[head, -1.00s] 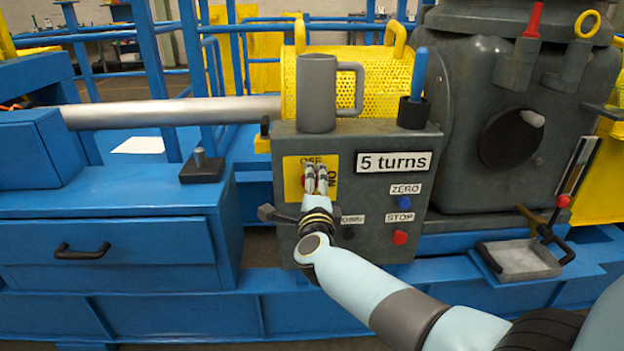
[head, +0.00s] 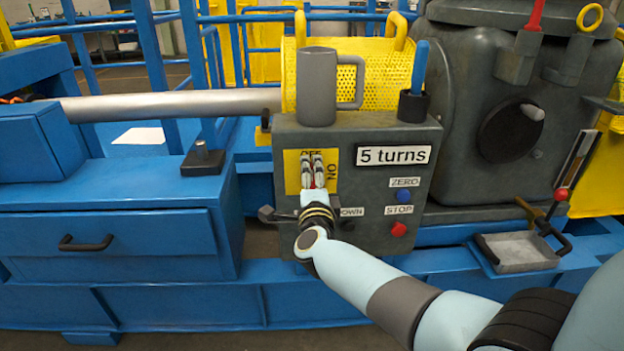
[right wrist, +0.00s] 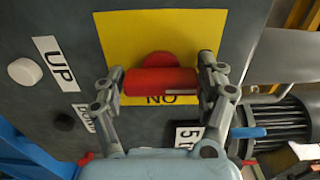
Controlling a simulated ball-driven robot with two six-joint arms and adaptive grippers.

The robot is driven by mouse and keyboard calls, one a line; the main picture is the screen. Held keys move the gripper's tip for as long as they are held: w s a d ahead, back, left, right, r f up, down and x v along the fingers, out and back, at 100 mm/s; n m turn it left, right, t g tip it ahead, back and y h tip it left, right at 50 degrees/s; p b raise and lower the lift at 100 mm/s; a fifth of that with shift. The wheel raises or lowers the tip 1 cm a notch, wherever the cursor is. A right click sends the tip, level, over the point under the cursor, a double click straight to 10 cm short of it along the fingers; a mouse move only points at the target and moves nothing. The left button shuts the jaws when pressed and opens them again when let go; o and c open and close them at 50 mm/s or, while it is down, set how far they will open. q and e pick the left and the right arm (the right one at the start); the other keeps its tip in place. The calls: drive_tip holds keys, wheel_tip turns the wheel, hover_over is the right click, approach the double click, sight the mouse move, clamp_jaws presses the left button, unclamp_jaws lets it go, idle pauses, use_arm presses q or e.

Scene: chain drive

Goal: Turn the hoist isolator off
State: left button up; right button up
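The hoist isolator is a red rotary handle (right wrist: 160,82) on a yellow plate (head: 290,180) at the upper left of the grey control box. In the head view my fingers hide most of the handle, and the OFF label above it is partly covered. The ON label (head: 333,174) is at the plate's right. In the right wrist view the handle's bar lies across the picture, alongside the ON lettering (right wrist: 161,100), which reads upside down. My right gripper (head: 311,163) has one finger against each end of the bar, with no clear gap. My left gripper is out of view.
The box carries a "5 turns" sign (head: 393,155), a blue ZERO button (head: 403,196), a red STOP button (head: 398,229) and a white button (right wrist: 25,71) by the UP label. A grey mug (head: 316,88) and a blue-handled tool in a holder (head: 413,105) stand on top.

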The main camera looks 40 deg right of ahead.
drive_tip(key=o, duration=0.3)
drive_tip(key=v, duration=1.2)
